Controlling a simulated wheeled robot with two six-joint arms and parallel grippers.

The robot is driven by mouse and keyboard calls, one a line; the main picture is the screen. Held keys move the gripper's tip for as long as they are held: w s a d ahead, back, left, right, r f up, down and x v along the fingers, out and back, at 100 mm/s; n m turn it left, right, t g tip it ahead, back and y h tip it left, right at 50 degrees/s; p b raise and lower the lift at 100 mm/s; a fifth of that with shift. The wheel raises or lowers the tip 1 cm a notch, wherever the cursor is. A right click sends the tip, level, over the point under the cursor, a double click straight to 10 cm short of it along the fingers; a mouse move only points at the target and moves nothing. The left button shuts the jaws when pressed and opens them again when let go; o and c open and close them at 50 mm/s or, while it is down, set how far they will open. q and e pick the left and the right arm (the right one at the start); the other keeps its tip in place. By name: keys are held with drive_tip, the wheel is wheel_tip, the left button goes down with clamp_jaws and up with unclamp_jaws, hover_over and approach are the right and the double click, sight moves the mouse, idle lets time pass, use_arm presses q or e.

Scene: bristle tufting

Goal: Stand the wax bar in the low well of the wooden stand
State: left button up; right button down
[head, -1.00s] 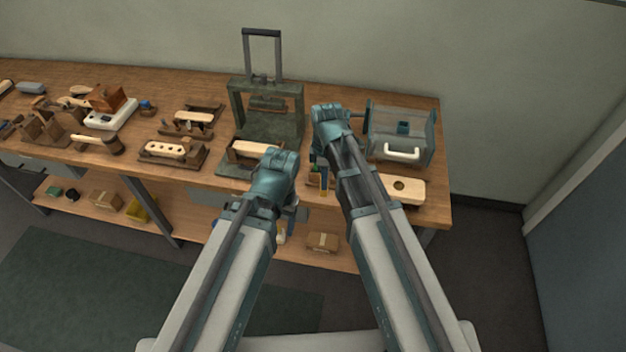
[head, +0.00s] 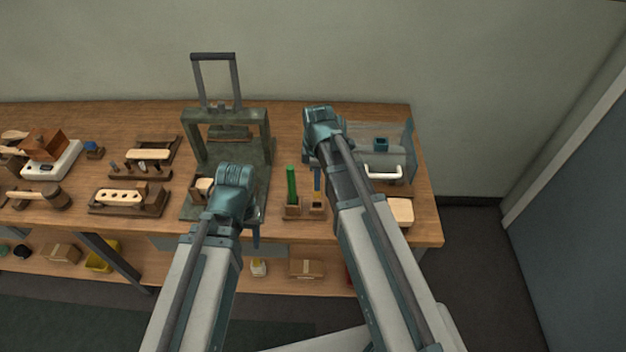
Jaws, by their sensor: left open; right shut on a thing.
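A small wooden stand (head: 291,212) sits near the table's front edge, between my two arms. A green bar (head: 292,184) stands upright at its left side. A blue upright piece (head: 317,180) with yellow low down stands at its right side. I cannot tell which piece, if any, is the wax bar, and the wells are too small to make out. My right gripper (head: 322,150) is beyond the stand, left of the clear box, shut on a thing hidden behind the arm. My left gripper (head: 254,228) is open, left of the stand by the press's front.
A dark green press (head: 265,150) with a tall handle stands behind my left gripper. A clear box (head: 409,145) with a white handle (head: 383,172) is at the right. A pale board (head: 400,211) lies in front of it. Several wooden tools and trays fill the left.

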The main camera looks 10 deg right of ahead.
sight(317, 195)
drive_tip(key=shift+w, duration=0.2)
drive_tip(key=shift+f+b, duration=2.05)
drive_tip(key=shift+b, duration=0.1)
drive_tip(key=shift+f, duration=0.25)
drive_tip(key=shift+f+b, duration=1.2)
drive_tip(key=shift+b, duration=0.25)
drive_tip(key=shift+f+b, duration=0.45)
drive_tip(key=shift+c, duration=1.6)
unclamp_jaws()
